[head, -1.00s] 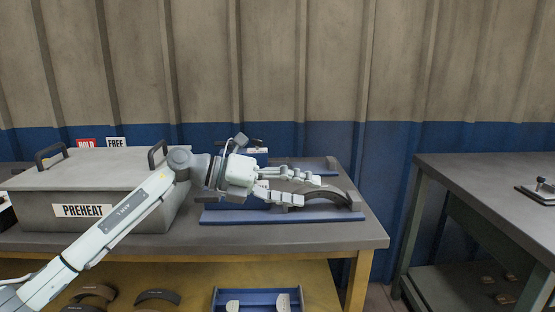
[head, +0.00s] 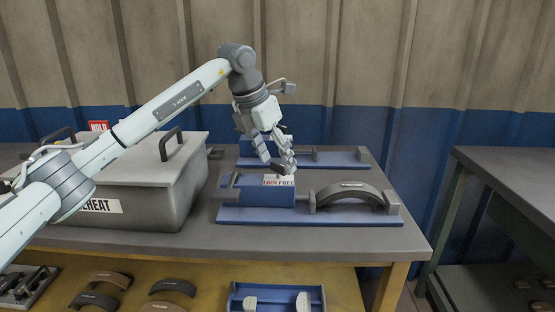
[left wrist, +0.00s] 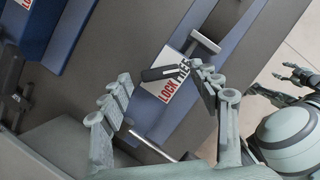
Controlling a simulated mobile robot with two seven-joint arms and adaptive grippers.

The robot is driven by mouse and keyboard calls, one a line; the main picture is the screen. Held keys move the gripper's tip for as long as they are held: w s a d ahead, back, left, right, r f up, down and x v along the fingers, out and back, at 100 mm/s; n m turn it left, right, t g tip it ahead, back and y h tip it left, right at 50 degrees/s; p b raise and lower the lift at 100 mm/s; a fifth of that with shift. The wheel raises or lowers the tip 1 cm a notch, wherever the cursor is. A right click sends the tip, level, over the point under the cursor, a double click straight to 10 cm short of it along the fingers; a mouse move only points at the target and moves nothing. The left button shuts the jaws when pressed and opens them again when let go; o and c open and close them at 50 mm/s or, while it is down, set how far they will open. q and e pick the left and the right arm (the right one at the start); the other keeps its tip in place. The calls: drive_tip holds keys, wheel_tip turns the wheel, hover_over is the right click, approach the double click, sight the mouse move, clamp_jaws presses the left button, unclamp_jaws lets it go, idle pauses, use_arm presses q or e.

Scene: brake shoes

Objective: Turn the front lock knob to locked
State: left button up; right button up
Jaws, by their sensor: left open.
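The front fixture has a blue base (head: 330,216) and a blue block with a white LOCK/FREE label (head: 279,180). The front lock knob (left wrist: 160,74) is a dark bar over this label in the left wrist view; which word it points to I cannot tell. In the head view the fingers mostly hide it. My left gripper (head: 277,161) points down just above the label, open, with its fingers on either side of the knob; contact is unclear. What seems to be my right gripper (left wrist: 300,77) shows small at the right edge of the left wrist view, its jaws unclear.
A curved brake shoe (head: 346,192) sits on the front fixture. A second blue fixture (head: 335,160) stands behind. The grey PREHEAT box (head: 150,200) is close on the left. More shoes (head: 172,287) lie on the shelf below. Another table (head: 500,175) stands right.

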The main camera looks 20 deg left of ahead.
use_arm(q)
drive_tip(key=shift+w+d+f, duration=0.15)
drive_tip(key=shift+w+f, duration=0.05)
drive_tip(key=shift+f, duration=0.35)
drive_tip(key=c, duration=1.2)
drive_tip(key=shift+o, duration=0.2)
drive_tip(key=shift+w+m+g+h, duration=0.1)
drive_tip(key=shift+m+g+h, duration=0.2)
drive_tip(key=shift+m, duration=0.8)
drive_tip(key=shift+m+g+h, duration=0.2)
drive_tip(key=shift+m+h, duration=0.2)
drive_tip(key=shift+m, duration=0.7)
drive_tip(key=m, duration=0.2)
drive_tip(key=m+g, duration=0.1)
drive_tip(key=m, duration=0.1)
drive_tip(key=shift+w+r+m+g+h, duration=0.1)
drive_tip(key=shift+w+m+g+h, duration=0.05)
drive_tip(key=shift+m+g+h, duration=0.2)
drive_tip(key=m+g, duration=0.1)
drive_tip(key=m, duration=0.3)
drive_tip(key=shift+w+g, duration=0.1)
drive_tip(key=shift+g, duration=0.25)
drive_tip(key=shift+w+m+g, duration=0.1)
drive_tip(key=shift+m+g, duration=0.6)
drive_tip(key=shift+m, duration=1.75)
drive_tip(key=o, duration=1.2)
drive_tip(key=shift+c, duration=0.2)
